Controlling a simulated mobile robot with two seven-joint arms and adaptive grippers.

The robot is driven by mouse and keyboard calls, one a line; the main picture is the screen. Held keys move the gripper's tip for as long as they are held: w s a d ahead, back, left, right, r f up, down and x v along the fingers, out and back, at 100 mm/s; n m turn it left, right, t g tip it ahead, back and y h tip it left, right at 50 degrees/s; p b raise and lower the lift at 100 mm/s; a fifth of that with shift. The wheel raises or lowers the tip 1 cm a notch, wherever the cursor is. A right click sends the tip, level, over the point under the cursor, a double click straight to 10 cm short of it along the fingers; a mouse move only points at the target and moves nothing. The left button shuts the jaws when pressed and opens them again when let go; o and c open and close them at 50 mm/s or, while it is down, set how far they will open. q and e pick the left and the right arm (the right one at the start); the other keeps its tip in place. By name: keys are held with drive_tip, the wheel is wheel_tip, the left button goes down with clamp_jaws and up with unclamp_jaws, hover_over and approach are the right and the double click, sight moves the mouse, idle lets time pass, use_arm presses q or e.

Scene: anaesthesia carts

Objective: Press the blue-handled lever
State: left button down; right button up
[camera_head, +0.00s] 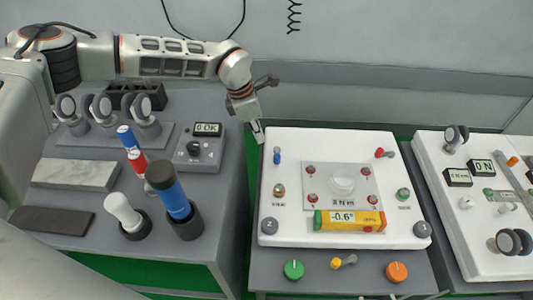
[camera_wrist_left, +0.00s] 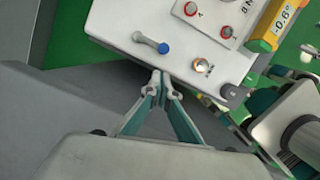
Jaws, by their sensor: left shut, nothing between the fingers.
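The blue-handled lever (camera_head: 277,157) sits near the left edge of the white panel (camera_head: 300,143). In the left wrist view the lever (camera_wrist_left: 163,48) shows a pale shaft ending in a round blue knob that points toward my gripper. My left gripper (camera_head: 259,134) is above the gap at the panel's upper left corner, just left of the lever. In the left wrist view its fingertips (camera_wrist_left: 160,77) are together, empty, and appear apart from the blue knob. My right gripper is not in view.
The panel also carries a red-handled lever (camera_head: 384,153), a yellow level display (camera_head: 349,220) and knobs. A grey cart on the left holds a blue cylinder (camera_head: 173,198), a white-topped piece (camera_head: 122,210) and a dial box (camera_head: 199,148). Another white panel (camera_head: 459,211) stands right.

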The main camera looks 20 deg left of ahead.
use_arm(q)
drive_tip(key=b+x, duration=0.2)
drive_tip(key=x, duration=0.8)
drive_tip(key=shift+b, duration=0.35)
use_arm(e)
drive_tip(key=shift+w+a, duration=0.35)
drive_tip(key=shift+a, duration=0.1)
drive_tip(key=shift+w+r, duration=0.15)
